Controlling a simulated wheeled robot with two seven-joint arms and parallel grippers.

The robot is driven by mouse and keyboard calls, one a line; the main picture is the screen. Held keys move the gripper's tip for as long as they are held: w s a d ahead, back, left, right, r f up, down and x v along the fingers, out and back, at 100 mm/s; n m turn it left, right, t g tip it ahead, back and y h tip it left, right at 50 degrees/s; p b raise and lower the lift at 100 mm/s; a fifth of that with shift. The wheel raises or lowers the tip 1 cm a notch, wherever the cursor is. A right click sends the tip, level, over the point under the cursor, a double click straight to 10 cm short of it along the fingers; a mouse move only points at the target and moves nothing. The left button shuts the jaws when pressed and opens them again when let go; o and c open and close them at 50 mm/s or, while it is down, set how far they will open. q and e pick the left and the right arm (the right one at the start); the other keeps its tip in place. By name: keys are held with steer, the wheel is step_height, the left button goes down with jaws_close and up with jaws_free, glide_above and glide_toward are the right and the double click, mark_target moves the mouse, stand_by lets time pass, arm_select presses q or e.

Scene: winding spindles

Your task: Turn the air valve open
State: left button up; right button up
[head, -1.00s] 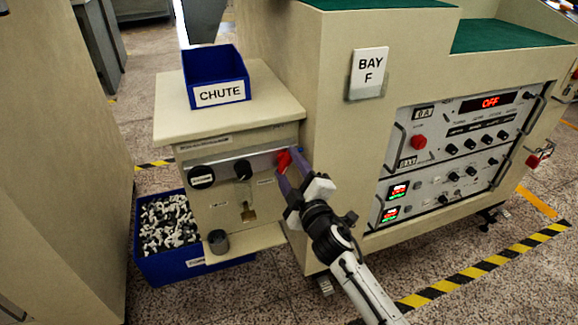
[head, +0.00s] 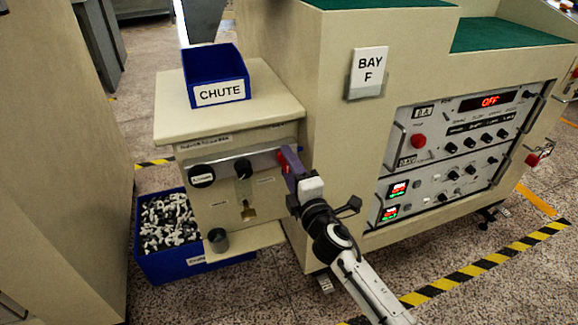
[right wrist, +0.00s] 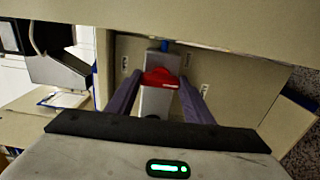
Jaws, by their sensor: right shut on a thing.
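The red air valve handle (head: 284,161) is on the right end of the grey strip across the front of the beige cabinet (head: 215,225). My right gripper (head: 287,162) is at the handle, its purple fingers seen nearly edge-on in the head view. In the right wrist view the red handle (right wrist: 160,78) shows between the two finger tips (right wrist: 160,83), and the gripper is shut on it. The fingers hide part of the handle in the head view. My left gripper is in neither view.
A blue CHUTE bin (head: 217,93) stands on top. A dark cup (head: 218,240) sits on the lower ledge. The BAY F machine (head: 345,140) rises close at right.

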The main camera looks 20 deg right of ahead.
stand_by(0.3)
steer(key=o, duration=1.1)
steer(key=shift+c, duration=0.2)
steer(key=shift+s, duration=0.1)
steer(key=s, duration=1)
steer(key=shift+d+p, duration=0.15)
steer(key=shift+p, duration=0.25)
steer(key=shift+s, duration=0.1)
